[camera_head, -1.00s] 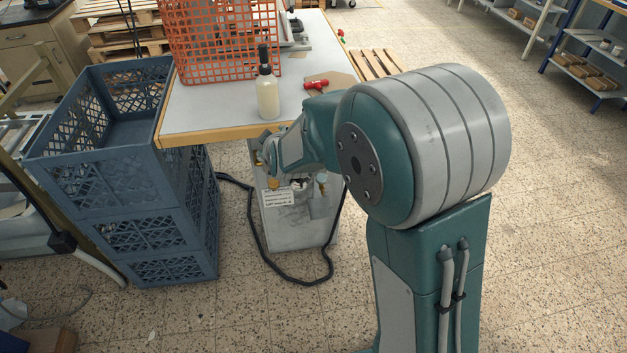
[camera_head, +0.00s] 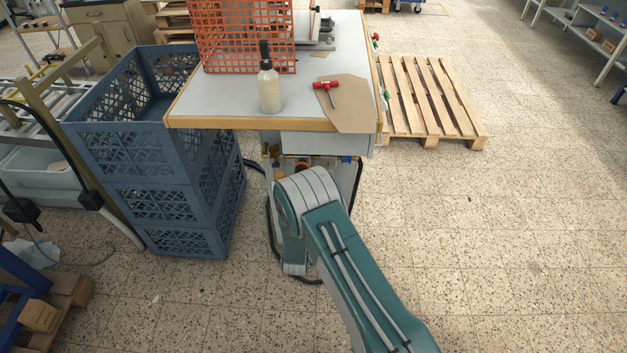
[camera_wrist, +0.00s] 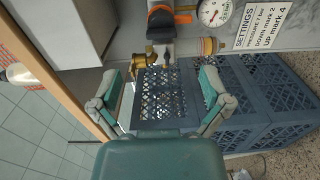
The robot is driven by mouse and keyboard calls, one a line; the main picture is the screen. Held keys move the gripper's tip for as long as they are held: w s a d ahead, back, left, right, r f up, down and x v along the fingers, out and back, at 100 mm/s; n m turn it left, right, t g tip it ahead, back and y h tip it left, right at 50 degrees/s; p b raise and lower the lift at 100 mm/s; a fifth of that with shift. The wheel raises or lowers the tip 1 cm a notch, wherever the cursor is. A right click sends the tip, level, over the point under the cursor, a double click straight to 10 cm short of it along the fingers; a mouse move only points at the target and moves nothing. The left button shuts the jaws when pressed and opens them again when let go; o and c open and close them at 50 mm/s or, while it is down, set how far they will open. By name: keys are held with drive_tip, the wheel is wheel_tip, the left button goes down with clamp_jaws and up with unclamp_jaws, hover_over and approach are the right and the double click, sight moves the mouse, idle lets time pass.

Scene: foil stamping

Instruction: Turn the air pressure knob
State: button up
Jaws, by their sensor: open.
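A dark, knob-like part with an orange band (camera_wrist: 160,20) sits at the top of the wrist view, above brass fittings. I cannot tell for certain that it is the air pressure knob. A round white gauge (camera_wrist: 212,12) is to its right. My gripper (camera_wrist: 160,82) is open and empty, its two fingers spread below the fittings and apart from the dark part. In the head view my arm hides most of the unit under the table, and the gripper itself is hidden.
A settings label (camera_wrist: 264,24) is right of the gauge. Stacked blue crates (camera_head: 165,185) stand left of the worktable (camera_head: 215,100). On the table are a pump bottle (camera_head: 269,90), an orange basket (camera_head: 222,40) and a red-handled tool (camera_head: 326,86).

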drive_tip(key=w+a, duration=0.1)
drive_tip(key=w, duration=0.9)
drive_tip(key=shift+w+a+f, duration=0.15)
drive_tip(key=shift+w+f, duration=0.1)
drive_tip(key=shift+w, duration=0.05)
drive_tip(key=shift+d, duration=0.4)
drive_tip(key=c, duration=1.2)
